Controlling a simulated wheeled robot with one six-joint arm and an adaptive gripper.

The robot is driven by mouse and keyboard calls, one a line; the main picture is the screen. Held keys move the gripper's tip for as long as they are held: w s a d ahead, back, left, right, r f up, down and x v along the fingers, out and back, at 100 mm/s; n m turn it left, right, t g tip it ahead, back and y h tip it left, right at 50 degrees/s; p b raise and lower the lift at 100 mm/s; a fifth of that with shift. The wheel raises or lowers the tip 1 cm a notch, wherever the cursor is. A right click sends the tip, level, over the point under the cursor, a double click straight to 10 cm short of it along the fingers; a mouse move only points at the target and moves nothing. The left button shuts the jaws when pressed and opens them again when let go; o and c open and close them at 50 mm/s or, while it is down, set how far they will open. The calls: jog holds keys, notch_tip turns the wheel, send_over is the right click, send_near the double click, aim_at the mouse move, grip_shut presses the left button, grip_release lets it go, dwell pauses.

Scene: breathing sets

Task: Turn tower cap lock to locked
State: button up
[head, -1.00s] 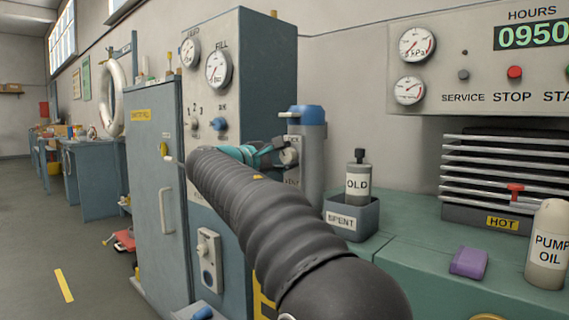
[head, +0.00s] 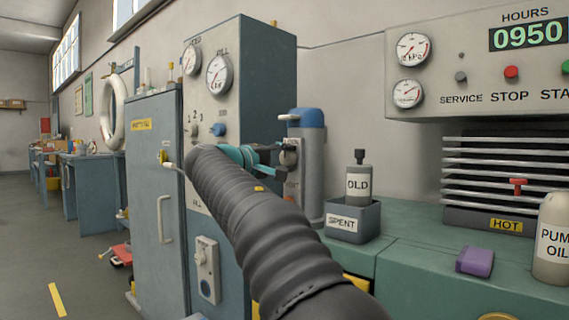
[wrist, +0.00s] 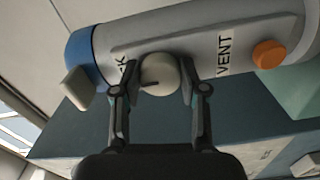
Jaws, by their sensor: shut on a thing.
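The tower is a grey upright cylinder (head: 312,170) with a blue cap (head: 308,117), standing beside the tall gauge cabinet. In the wrist view it lies across the top, with the blue cap (wrist: 86,58) at left and a pale lever (wrist: 77,88) by the cap. A round cream knob (wrist: 160,74) with a dark mark sits on its side, between a partly hidden label ending in "CK" and the word VENT. My gripper (wrist: 158,80) has a finger on each side of this knob and is shut on it. In the head view my gripper (head: 277,157) partly covers the knob.
An orange knob (wrist: 268,54) sits lower on the tower. A SPENT bin (head: 352,222) holding an OLD bottle (head: 358,183) stands just right of the tower. The gauge cabinet (head: 262,90) is close behind my arm. A purple block (head: 474,261) lies on the green bench.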

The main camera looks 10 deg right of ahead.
dwell(0.5)
jog(key=o, duration=1.1)
jog(key=shift+o, duration=0.2)
jog(key=shift+a, duration=0.1)
jog(key=v, duration=1.2)
